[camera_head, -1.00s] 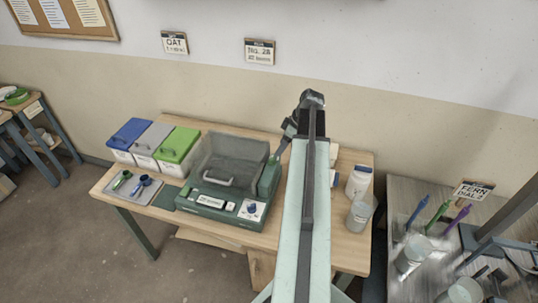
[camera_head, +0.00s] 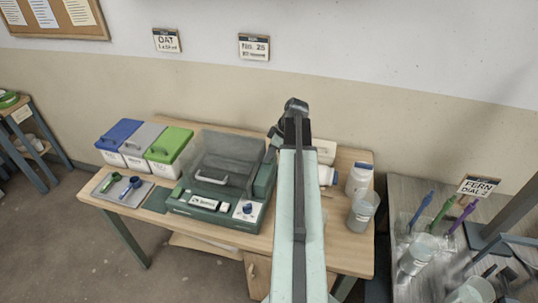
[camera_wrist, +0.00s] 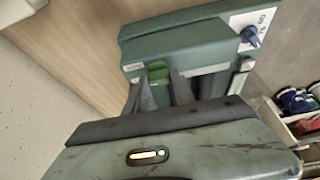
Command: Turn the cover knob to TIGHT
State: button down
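A dark green machine (camera_head: 225,218) with a clear grey cover (camera_head: 220,150) stands on the wooden table. A blue knob (camera_head: 248,208) sits on the white panel at its front right. The machine (camera_wrist: 180,42) and blue knob (camera_wrist: 250,36) also show at the top of the wrist view. My gripper (camera_wrist: 156,88) shows two dark fingers set apart. A bright green piece (camera_wrist: 158,71) appears between them, near the machine's side; I cannot tell whether they touch it. In the head view my arm hides the gripper. I cannot read TIGHT on any knob.
Blue, grey and green lidded bins (camera_head: 168,150) stand left of the machine. A tray (camera_head: 112,190) with scoops is at the table's left end. A white jar (camera_head: 358,179) and a clear cup (camera_head: 361,212) stand right of my arm. A grey table (camera_head: 405,200) holds tools and cups.

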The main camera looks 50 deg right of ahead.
jog(key=shift+m, duration=0.4)
jog(key=m+h, duration=0.1)
jog(key=m, duration=0.1)
jog(key=shift+a+m+t, duration=0.15)
jog(key=shift+m+t, duration=0.15)
jog(key=shift+m+h, duration=0.8)
jog(key=shift+m, duration=1.1)
jog(key=c, duration=1)
grip_release()
jog(key=shift+c, duration=0.2)
jog(key=shift+r, duration=0.1)
